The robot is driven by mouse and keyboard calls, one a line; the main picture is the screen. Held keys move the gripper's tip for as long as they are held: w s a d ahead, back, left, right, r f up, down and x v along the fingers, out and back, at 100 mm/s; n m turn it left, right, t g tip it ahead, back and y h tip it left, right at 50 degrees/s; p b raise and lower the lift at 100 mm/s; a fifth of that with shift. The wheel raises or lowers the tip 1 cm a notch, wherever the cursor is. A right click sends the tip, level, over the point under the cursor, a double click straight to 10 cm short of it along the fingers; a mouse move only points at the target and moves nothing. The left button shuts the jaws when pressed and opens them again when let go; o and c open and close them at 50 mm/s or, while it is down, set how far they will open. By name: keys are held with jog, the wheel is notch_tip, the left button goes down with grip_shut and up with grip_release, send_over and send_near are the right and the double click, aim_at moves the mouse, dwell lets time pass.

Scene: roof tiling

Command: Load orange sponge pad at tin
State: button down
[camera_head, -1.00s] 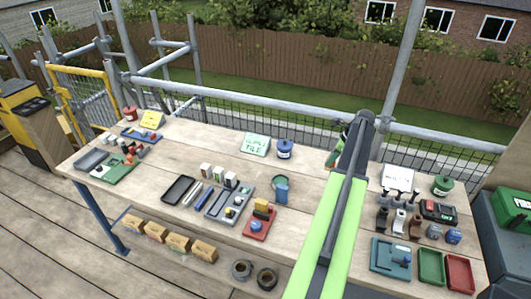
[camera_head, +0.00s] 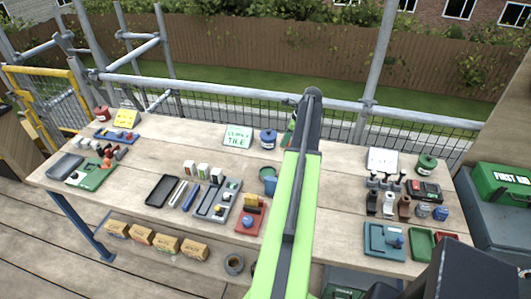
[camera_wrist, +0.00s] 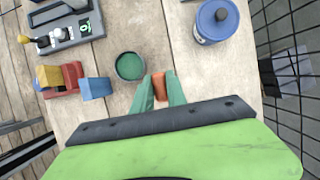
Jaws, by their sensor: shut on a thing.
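The orange sponge pad (camera_wrist: 158,85) is held between the green fingers of my gripper (camera_wrist: 159,91), which are shut on it in the wrist view. A round tin with a green inside or top (camera_wrist: 130,66) stands just up and left of the pad, apart from it; the head view shows it as a small teal-blue tin (camera_head: 268,179) left of my arm. A blue lidded tin (camera_wrist: 216,20) stands to the upper right in the wrist view and behind the teal one in the head view (camera_head: 268,139). In the head view my arm hides the pad and fingertips.
A red tray with yellow and blue pieces (camera_head: 249,215) and a grey tray (camera_head: 216,200) lie left of the teal tin. A tile sign (camera_head: 237,136) stands behind. Bare wood lies between the tins.

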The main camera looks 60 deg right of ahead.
jog(key=w+a+f+b, duration=0.1)
jog(key=w+a, duration=0.2)
jog(key=a, duration=0.7)
jog(key=f+b, duration=0.6)
jog(key=shift+d+f, duration=0.2)
jog(key=shift+d, duration=0.1)
jog(key=shift+f+b, duration=0.5)
jog(key=shift+b, duration=0.15)
jog(key=shift+r, duration=0.1)
dwell(0.6)
notch_tip(320, 180, up, 7)
jog(key=p, duration=0.7)
jog(key=shift+s+d, duration=0.1)
jog(key=shift+s, duration=0.05)
